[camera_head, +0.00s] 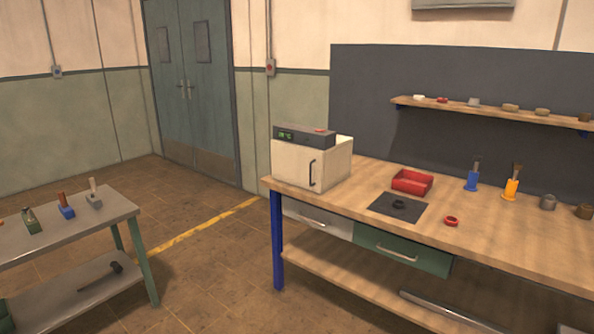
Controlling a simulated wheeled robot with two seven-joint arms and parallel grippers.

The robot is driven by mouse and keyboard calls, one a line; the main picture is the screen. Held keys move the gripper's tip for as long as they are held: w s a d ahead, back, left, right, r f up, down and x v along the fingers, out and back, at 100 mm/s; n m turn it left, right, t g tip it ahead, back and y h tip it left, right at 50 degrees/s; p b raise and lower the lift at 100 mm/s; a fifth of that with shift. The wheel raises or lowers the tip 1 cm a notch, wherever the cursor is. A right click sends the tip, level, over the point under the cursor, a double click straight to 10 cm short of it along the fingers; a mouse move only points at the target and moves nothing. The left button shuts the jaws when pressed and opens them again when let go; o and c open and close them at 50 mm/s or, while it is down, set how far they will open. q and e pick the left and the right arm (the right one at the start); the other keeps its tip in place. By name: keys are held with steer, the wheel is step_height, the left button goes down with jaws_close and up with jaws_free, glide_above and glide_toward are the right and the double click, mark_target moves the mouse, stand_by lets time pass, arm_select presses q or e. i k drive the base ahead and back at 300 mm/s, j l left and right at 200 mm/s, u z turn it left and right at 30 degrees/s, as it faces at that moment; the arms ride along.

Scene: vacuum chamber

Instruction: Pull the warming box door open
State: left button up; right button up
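The warming box (327,166) is a cream box with a dark grey control panel (304,136) and a lit green display. It stands at the left end of the wooden workbench. Its front door (293,165) looks shut and has a dark vertical handle (312,173) near its right edge. Neither of my grippers is in the head view.
The workbench (480,224) also bears a red tray (412,182), a dark mat (384,206), a red ring (451,221) and several small tools. A side table (75,236) stands at left. Open floor (215,270) lies between them.

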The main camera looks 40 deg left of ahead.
mark_target(303, 167)
steer(key=i+j+u, duration=0.35)
steer(key=i+j, duration=0.45)
